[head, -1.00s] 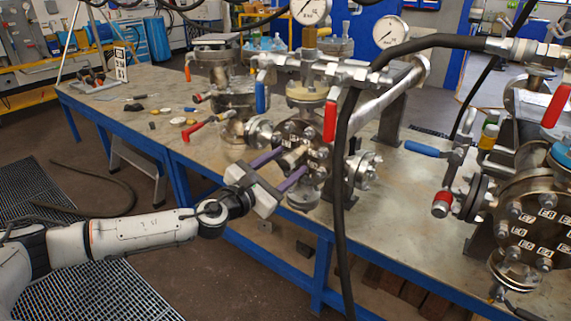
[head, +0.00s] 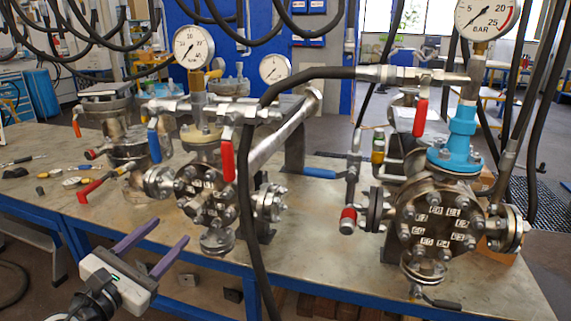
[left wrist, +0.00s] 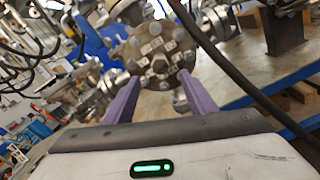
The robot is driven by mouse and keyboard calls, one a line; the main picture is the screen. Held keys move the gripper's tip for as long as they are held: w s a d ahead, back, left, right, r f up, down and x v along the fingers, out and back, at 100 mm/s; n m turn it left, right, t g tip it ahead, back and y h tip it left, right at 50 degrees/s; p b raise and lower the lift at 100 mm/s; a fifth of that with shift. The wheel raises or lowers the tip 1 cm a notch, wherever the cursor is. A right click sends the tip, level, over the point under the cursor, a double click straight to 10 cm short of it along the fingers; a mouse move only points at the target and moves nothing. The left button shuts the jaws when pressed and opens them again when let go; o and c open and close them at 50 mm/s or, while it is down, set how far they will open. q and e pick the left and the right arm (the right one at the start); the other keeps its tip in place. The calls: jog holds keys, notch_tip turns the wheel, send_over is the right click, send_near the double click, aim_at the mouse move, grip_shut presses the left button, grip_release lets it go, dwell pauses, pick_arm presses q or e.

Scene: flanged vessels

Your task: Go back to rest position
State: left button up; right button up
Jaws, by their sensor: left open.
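My left gripper (head: 160,257) is in the lower left of the head view, in front of the table's blue front edge. Its two purple fingers are spread apart with nothing between them. The left wrist view also shows the open fingers (left wrist: 154,100), pointing toward the bolted round flange (left wrist: 152,52) of a vessel. In the head view that flange (head: 207,198) is up and to the right of the fingertips, with a visible gap. My right gripper does not show in either view.
The metal-topped table (head: 315,235) carries several flanged vessels. A vessel with a blue collar (head: 453,150) stands at right. A black hose (head: 254,190) hangs over the front edge. Red handles (head: 101,188) stick out at left. Floor at the lower left is open.

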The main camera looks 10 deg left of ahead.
pick_arm(q)
jog(key=s+d+f+n+g, duration=0.2)
jog(key=s+d+f+n, duration=0.15)
jog(key=f+n, duration=0.4)
jog(key=s+d+f+n+g, duration=0.2)
jog(key=s+d+f+n, duration=0.15)
jog(key=f+n, duration=0.35)
jog(key=s+d+f+n+g, duration=0.2)
jog(key=d+f+n, duration=0.2)
jog(key=f+n, duration=0.3)
jog(key=s+d+f+n+g, duration=0.1)
jog(key=s+d+f+n, duration=0.3)
jog(key=s+n, duration=0.3)
jog(key=s+d+f+n+g+h, duration=0.1)
jog(key=s+d+f+n, duration=0.4)
jog(key=n, duration=0.5)
notch_tip(320, 180, down, 2)
jog(key=shift+s+f+n+g, duration=0.1)
jog(key=shift+s+n+g, duration=0.25)
jog(key=shift+s+g, duration=0.45)
jog(key=shift+s+d, duration=0.1)
